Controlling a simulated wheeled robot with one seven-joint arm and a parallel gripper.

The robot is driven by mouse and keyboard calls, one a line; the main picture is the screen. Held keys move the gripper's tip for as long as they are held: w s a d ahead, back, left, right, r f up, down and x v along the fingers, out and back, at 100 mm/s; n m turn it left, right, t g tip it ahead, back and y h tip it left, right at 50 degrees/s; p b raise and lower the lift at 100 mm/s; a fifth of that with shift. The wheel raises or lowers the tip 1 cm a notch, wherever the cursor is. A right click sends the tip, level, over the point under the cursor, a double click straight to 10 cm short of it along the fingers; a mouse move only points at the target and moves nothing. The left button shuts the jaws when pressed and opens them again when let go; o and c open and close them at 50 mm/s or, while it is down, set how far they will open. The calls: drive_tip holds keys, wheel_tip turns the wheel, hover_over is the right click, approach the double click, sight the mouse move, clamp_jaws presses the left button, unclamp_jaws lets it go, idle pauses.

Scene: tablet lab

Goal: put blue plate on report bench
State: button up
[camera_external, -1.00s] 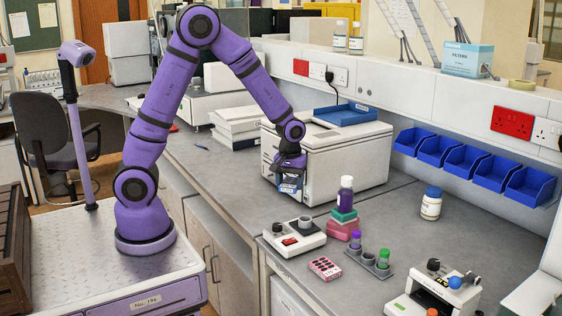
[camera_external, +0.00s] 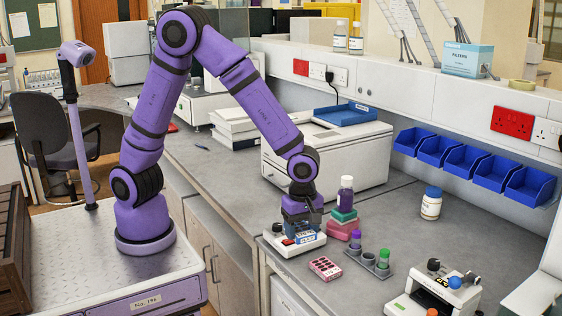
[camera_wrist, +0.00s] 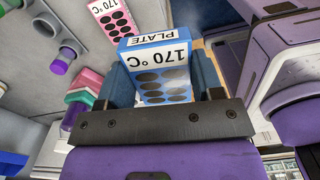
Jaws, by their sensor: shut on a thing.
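The blue plate (camera_wrist: 160,68) is a small blue block with dark round wells and a white label reading "170 °C" and "PLATE". My gripper (camera_external: 301,224) is shut on it, with one finger on each side in the wrist view. In the external view the blue plate (camera_external: 306,238) hangs below my gripper, in front of and partly over the white device (camera_external: 285,249) with a red switch. I cannot tell whether it touches that device. Nothing in view is marked as the report bench; a long grey bench top (camera_external: 400,220) runs under these things.
A pink plate (camera_external: 325,268) lies just in front of the white device. A large white instrument (camera_external: 340,165) stands behind. Bare bench lies around the white bottle (camera_external: 431,204).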

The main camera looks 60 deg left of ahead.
drive_tip(key=shift+n, duration=0.7)
drive_tip(key=s+d, duration=0.3)
drive_tip(key=shift+s+d, duration=0.25)
drive_tip(key=shift+s, duration=0.15)
hover_over(356, 297)
wheel_tip(356, 297, down, 11)
drive_tip(key=shift+s+f, duration=0.1)
drive_tip(key=shift+f, duration=1.75)
drive_tip(key=shift+f, duration=0.1)
drive_tip(key=o, duration=0.9)
